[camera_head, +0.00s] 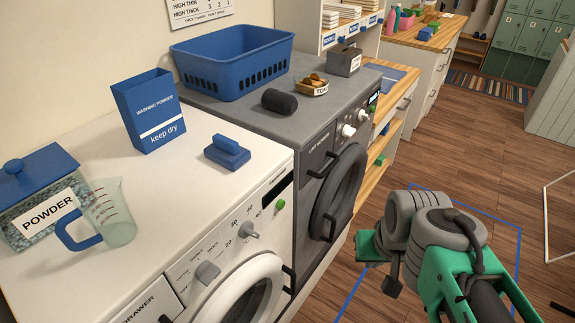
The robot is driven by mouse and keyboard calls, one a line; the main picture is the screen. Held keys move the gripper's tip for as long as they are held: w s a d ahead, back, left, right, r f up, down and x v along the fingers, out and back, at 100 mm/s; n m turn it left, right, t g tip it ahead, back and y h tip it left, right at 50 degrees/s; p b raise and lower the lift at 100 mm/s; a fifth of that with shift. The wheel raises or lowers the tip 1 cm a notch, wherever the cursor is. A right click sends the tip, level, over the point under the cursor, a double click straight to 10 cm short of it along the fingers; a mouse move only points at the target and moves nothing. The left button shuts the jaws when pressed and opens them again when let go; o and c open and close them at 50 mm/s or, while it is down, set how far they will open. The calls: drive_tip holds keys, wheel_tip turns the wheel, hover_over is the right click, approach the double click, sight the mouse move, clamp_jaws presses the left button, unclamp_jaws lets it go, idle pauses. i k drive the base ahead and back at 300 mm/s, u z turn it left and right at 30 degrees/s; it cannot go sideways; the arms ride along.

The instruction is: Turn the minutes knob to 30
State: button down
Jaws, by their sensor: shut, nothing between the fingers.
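The white washing machine has a grey knob (249,230) with numbers printed around it, and a second grey knob (207,271) to its left. The dark grey dryer has two white knobs, one (348,130) left of the other (362,115), near its small display (373,101). Their lettering is too small to read, so I cannot tell which knob is for minutes or where it points. My gripper (391,284) is at the lower right, in front of the machines and apart from every knob. It is shut and empty.
The dryer's round door (338,193) and the washer's door (240,297) are shut. Wooden floor (480,160) lies open to the right.

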sight(347, 131)
drive_tip(key=u, duration=3.85)
drive_tip(key=k, duration=1.8)
drive_tip(key=z, duration=0.9)
